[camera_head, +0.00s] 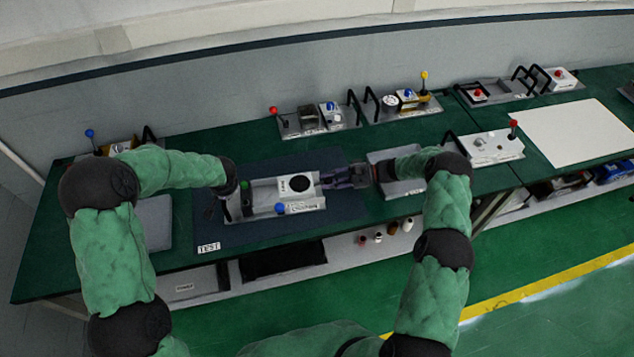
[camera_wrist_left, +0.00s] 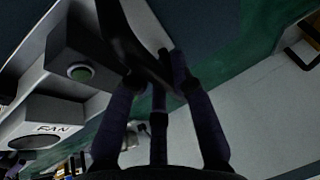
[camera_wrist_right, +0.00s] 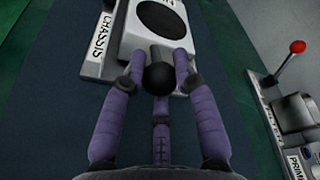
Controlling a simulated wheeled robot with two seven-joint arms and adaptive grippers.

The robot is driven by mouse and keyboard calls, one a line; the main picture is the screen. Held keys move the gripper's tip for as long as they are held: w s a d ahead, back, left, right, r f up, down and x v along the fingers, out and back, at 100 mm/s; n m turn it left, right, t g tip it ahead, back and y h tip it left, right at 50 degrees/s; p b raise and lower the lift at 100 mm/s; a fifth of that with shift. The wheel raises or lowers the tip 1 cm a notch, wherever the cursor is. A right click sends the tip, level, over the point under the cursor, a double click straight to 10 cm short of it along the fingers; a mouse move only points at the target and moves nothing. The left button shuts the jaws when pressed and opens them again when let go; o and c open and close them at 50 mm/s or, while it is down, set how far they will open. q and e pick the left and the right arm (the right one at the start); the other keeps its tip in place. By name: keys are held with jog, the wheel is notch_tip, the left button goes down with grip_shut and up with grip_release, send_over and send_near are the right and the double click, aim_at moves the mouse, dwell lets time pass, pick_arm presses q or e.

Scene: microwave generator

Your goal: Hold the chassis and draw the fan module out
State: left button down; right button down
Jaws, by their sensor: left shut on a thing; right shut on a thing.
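The grey chassis (camera_head: 262,190) lies on the dark blue mat, with a blue knob on its front side. Its green button (camera_wrist_left: 79,72) shows in the left wrist view. The white fan module (camera_head: 298,186), with a round black disc, sits at the chassis's right end; its FAN label shows in the left wrist view (camera_wrist_left: 52,112). My left gripper (camera_head: 230,198) is shut on the chassis's black handle (camera_wrist_left: 135,45) at the left end. My right gripper (camera_head: 328,179) is shut on the fan module's black round knob (camera_wrist_right: 158,78), which the fingers flank in the right wrist view.
The mat (camera_head: 340,208) is bare in front of and right of the chassis. A grey tray (camera_head: 400,187) lies under my right forearm. A grey plate (camera_head: 153,222) lies at left. Several units with coloured knobs (camera_head: 318,118) stand along the back.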

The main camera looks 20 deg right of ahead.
pick_arm(q)
jog(key=shift+s+a+f, duration=0.1)
jog(key=shift+s+f, duration=0.2)
jog(key=shift+f, duration=0.1)
pick_arm(e)
jog(key=shift+d+f, duration=0.1)
jog(key=shift+d, duration=0.15)
jog(key=c, duration=1.2)
grip_release()
jog(key=shift+o, duration=1.3)
jog(key=shift+d, duration=0.1)
jog(key=v, duration=1.2)
jog(key=shift+s, duration=0.1)
